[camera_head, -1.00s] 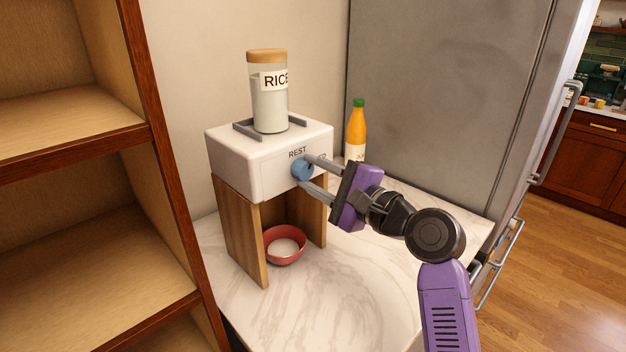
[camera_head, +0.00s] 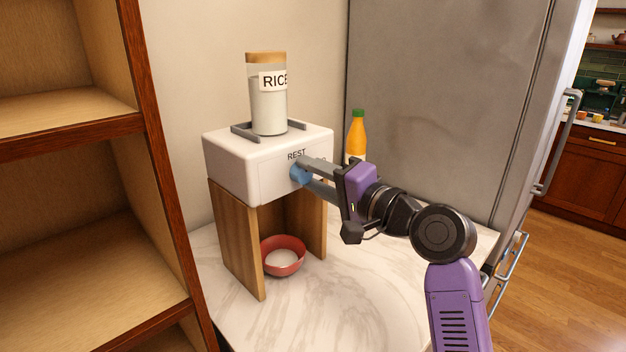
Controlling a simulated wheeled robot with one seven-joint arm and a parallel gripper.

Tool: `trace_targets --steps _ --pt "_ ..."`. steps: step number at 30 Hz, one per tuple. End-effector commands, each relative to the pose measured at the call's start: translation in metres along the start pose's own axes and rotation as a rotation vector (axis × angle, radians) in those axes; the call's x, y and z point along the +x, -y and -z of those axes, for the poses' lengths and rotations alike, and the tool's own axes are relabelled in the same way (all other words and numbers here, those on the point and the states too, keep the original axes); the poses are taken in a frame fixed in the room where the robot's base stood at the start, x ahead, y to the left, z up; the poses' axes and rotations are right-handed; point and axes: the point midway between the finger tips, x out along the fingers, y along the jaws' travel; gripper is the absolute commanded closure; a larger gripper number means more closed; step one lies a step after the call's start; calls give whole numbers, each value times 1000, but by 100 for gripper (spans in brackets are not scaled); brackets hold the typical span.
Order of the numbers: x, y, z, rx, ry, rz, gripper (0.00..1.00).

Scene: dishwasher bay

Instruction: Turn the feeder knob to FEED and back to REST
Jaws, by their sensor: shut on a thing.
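The feeder is a white box (camera_head: 232,168) on wooden side panels, with a blue knob (camera_head: 297,175) on its front face. REST is printed above the knob; a second label to its right is mostly hidden by my gripper. My gripper (camera_head: 303,172) is shut on the knob, one finger above and one below it, and the purple hand is tilted. The fingers hide much of the knob, so its exact pointing cannot be told. A jar labelled RICE (camera_head: 267,105) with a tan lid stands upright on top. A red bowl (camera_head: 285,268) with white contents sits under the box.
An orange bottle with a green cap (camera_head: 357,135) stands behind my gripper, near the grey fridge (camera_head: 440,100). Wooden shelves (camera_head: 60,200) close off the left. The marble counter (camera_head: 350,290) is clear at the front right.

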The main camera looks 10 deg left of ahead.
Motion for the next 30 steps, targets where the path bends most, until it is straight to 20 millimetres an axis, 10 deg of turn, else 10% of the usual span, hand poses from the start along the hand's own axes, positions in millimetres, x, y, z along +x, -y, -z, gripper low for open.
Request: trace_targets --steps 15,16,19,30 --pt "0 -3 -1 -18 4 -6 100" --pt "0 -3 -1 -18 4 -6 61" --pt "0 -2 -1 -17 3 -4 43" --pt "-4 -1 0 -17 0 -1 43"
